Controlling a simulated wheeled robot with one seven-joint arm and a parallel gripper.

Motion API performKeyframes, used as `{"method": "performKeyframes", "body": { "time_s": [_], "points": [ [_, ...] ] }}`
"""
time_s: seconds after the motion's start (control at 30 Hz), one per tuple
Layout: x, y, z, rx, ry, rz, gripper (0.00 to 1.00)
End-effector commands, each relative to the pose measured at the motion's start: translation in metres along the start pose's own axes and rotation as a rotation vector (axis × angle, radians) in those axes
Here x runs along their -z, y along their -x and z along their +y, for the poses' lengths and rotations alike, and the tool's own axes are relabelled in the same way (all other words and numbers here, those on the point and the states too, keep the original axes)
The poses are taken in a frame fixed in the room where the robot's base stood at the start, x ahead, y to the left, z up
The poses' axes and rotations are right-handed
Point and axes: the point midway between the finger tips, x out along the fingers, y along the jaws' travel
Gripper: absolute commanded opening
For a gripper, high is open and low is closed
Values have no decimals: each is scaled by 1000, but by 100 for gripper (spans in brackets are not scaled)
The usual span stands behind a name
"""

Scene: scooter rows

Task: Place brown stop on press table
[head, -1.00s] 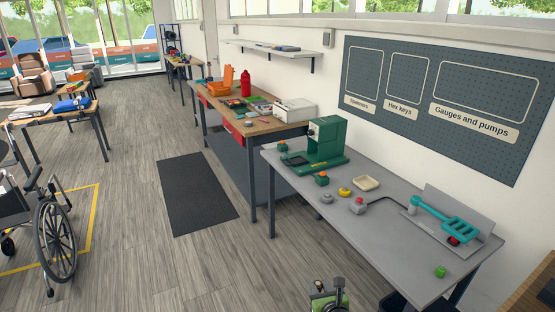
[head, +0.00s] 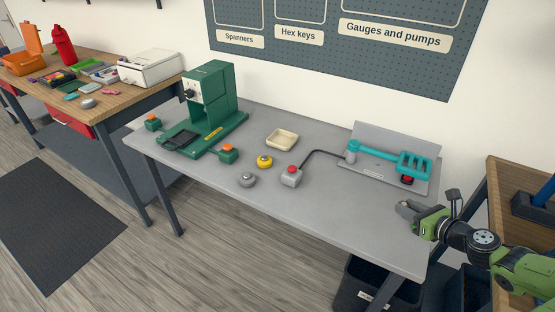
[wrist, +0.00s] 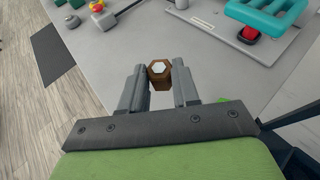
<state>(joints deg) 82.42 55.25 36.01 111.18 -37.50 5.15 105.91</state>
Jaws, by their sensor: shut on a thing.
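My gripper (head: 405,209) is over the right end of the grey press table (head: 315,215) in the head view. In the wrist view my gripper (wrist: 160,80) is shut on the brown stop (wrist: 160,81), a small brown hexagonal piece with a pale top. The stop sits between the fingertips, with the grey table surface behind it. I cannot make the stop out in the head view, and its height above the table is unclear. The green press (head: 210,105) stands at the table's left end.
A yellow knob (head: 264,162), a grey knob (head: 247,180), a grey box with a red button (head: 291,176) and a cream dish (head: 282,139) stand mid-table. A teal fixture (head: 395,160) is at the back right. The front middle is clear.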

Motion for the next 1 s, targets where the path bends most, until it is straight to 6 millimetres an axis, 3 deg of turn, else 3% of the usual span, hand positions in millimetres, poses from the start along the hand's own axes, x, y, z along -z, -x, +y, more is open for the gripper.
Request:
{"method": "performKeyframes", "body": {
  "time_s": [0.03, 0.1, 0.2, 0.3, 0.53, 0.73, 1.0],
  "points": [
    [22, 16, -10, -21, 15, 1, 2],
    [32, 38, -15, -62, 27, 0, 2],
    [38, 58, -16, -93, 37, -2, 2],
    [36, 63, -16, -105, 41, -3, 2],
    [41, 60, -15, -107, 37, -3, 2],
    [84, 41, -14, -107, 35, -4, 2],
    [127, 23, -14, -108, 37, -3, 2]
  ]
}}
